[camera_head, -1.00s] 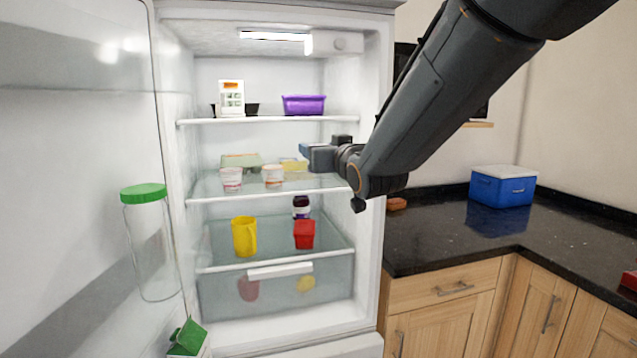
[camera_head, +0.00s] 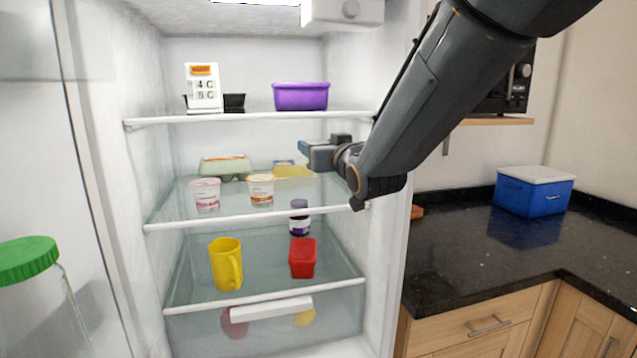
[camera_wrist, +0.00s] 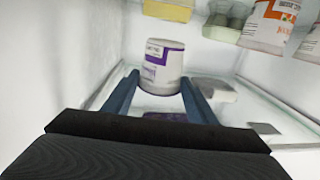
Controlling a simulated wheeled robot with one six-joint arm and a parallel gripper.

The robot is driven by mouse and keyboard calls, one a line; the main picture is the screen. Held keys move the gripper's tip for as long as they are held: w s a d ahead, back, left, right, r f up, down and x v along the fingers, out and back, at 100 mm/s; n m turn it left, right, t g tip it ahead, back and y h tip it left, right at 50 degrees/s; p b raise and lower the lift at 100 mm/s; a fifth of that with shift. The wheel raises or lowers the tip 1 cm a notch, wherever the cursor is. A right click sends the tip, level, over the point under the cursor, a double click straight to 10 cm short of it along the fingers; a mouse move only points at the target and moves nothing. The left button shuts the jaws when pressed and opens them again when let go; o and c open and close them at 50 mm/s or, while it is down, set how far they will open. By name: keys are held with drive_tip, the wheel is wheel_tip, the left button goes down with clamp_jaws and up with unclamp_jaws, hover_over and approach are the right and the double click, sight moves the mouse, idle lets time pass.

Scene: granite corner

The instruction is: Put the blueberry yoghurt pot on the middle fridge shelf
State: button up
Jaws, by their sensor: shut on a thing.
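In the wrist view the blueberry yoghurt pot (camera_wrist: 162,62), white with a purple label, sits between the two blue fingers of my gripper (camera_wrist: 160,84), which is shut on it. In the head view my gripper (camera_head: 308,151) reaches into the open fridge from the right, between the top and middle shelves. The pot cannot be made out there. The middle shelf (camera_head: 240,219) is glass with a white front edge. I cannot tell whether the pot touches it.
On the middle shelf are a pink-labelled pot (camera_head: 206,196), an orange-labelled pot (camera_head: 261,190), an egg carton (camera_head: 225,167) and a yellow pack (camera_head: 293,171). A purple tub (camera_head: 300,97) is on the shelf above. A yellow mug (camera_head: 226,264) and red container (camera_head: 302,258) are below.

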wheel_tip(320, 180, down, 7)
drive_tip(key=shift+d+f+p, duration=0.1)
drive_tip(key=shift+f+p, duration=0.05)
drive_tip(key=shift+p, duration=0.55)
drive_tip(key=shift+f, duration=0.2)
drive_tip(key=o, duration=1.3)
drive_tip(key=shift+c, duration=0.2)
drive_tip(key=shift+r, duration=0.15)
drive_tip(key=shift+s+d, duration=0.1)
drive_tip(key=b+v, duration=0.3)
drive_tip(key=v, duration=0.8)
drive_tip(key=shift+s, duration=0.4)
drive_tip(key=shift+s+d, duration=0.1)
